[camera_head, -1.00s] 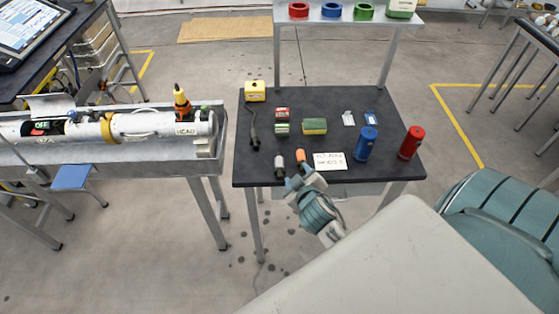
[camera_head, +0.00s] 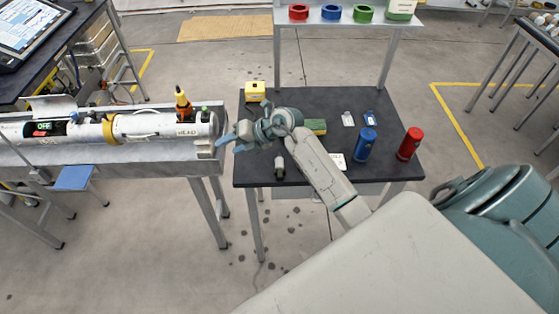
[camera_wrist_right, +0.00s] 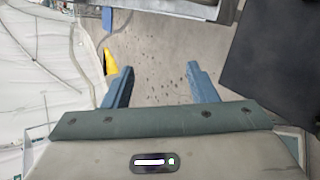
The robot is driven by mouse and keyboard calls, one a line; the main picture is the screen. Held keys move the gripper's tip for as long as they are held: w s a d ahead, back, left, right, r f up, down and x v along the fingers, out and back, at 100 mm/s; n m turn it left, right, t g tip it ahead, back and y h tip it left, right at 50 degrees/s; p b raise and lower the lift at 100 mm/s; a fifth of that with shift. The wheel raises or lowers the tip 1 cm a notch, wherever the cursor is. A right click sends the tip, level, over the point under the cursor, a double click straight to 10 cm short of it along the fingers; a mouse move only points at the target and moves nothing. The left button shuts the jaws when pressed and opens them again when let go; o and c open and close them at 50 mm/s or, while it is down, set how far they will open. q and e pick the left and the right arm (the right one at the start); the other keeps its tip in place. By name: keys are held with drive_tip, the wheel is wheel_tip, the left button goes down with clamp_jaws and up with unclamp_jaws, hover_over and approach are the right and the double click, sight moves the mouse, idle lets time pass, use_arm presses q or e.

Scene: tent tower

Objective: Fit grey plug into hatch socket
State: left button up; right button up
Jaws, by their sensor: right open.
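A small grey cylinder with a dark end, likely the grey plug (camera_head: 279,166), stands near the front left edge of the dark table. The white tube (camera_head: 150,124) lies in a metal trough on the left. It has an opening with a dark interior and a green OFF label (camera_head: 43,127), likely the hatch; a raised cover (camera_head: 50,106) is behind it. The socket itself is too small to tell. My right gripper (camera_head: 229,145) is open and empty above the table's left edge, pointing toward the trough. In the wrist view its fingers (camera_wrist_right: 160,88) are apart over bare floor.
A yellow box (camera_head: 255,91), a sponge (camera_head: 316,126), a blue cylinder (camera_head: 366,144) and a red cylinder (camera_head: 411,144) are on the dark table (camera_head: 400,110). A gap separates trough and table. A blue stool (camera_head: 73,178) stands before the trough.

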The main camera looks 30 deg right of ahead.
drive_tip(key=d+f+g+h, duration=0.2)
drive_tip(key=d+g+h, duration=0.15)
drive_tip(key=d, duration=0.35)
drive_tip(key=r+m+g+h, duration=0.1)
drive_tip(key=m+g+h, duration=0.15)
drive_tip(key=h, duration=0.25)
hover_over(279, 157)
drive_tip(key=shift+s+d+f+n+g+b, duration=0.25)
drive_tip(key=shift+d+f+g+b, duration=0.15)
drive_tip(key=shift+f+g+b, duration=0.1)
wheel_tip(279, 157, down, 4)
drive_tip(key=b, duration=0.4)
drive_tip(key=shift+w+f, duration=0.15)
drive_tip(key=shift+f, duration=0.1)
drive_tip(key=f+b, duration=0.4)
drive_tip(key=shift+w+a+f, duration=0.1)
drive_tip(key=shift+a+f, duration=0.1)
drive_tip(key=shift+a, duration=0.15)
drive_tip(key=shift+f, duration=0.35)
drive_tip(key=shift+c, duration=0.2)
